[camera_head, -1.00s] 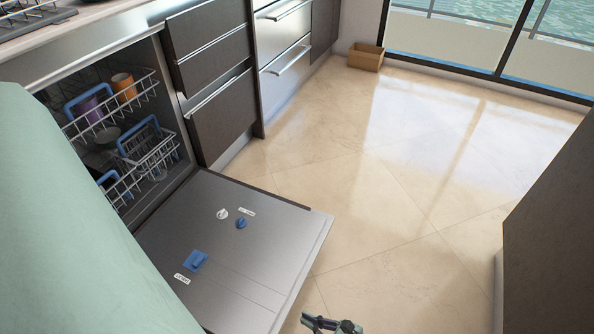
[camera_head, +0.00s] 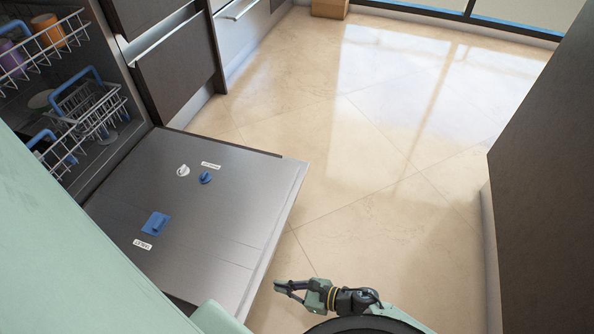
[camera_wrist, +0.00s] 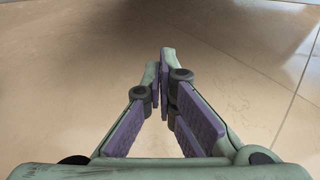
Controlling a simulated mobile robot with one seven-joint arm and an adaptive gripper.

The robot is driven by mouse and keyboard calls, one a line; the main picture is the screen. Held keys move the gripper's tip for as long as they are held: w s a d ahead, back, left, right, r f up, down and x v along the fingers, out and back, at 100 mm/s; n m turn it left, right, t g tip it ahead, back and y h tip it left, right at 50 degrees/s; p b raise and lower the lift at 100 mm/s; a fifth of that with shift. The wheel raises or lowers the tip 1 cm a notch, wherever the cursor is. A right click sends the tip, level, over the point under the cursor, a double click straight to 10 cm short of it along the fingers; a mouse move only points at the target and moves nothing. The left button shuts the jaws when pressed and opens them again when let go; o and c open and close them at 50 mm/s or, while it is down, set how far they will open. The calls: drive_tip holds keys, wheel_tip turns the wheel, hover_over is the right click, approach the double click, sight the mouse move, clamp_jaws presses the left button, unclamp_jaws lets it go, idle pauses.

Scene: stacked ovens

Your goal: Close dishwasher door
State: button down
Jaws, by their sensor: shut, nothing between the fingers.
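The dishwasher door (camera_head: 205,220) hangs open, folded down to the front of the dishwasher, with its inner face up. That face carries a blue dispenser flap, a blue knob and a white knob. The racks (camera_head: 88,110) inside hold cups and blue-handled baskets. My gripper (camera_head: 278,287) is to the right of the door's outer edge, over the floor, apart from the door. In the wrist view my gripper (camera_wrist: 164,72) is shut and empty, with its purple-padded fingers meeting at the tips. My own body hides the door's near left part.
The tiled floor (camera_head: 370,190) right of the door is clear. A dark cabinet (camera_head: 545,170) stands at the right. Dark drawers (camera_head: 165,65) stand beyond the dishwasher. A cardboard box (camera_head: 329,8) sits far back by the glass door.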

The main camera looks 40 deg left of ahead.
drive_tip(key=x, duration=0.3)
drive_tip(key=shift+r, duration=2)
drive_tip(key=shift+r, duration=0.1)
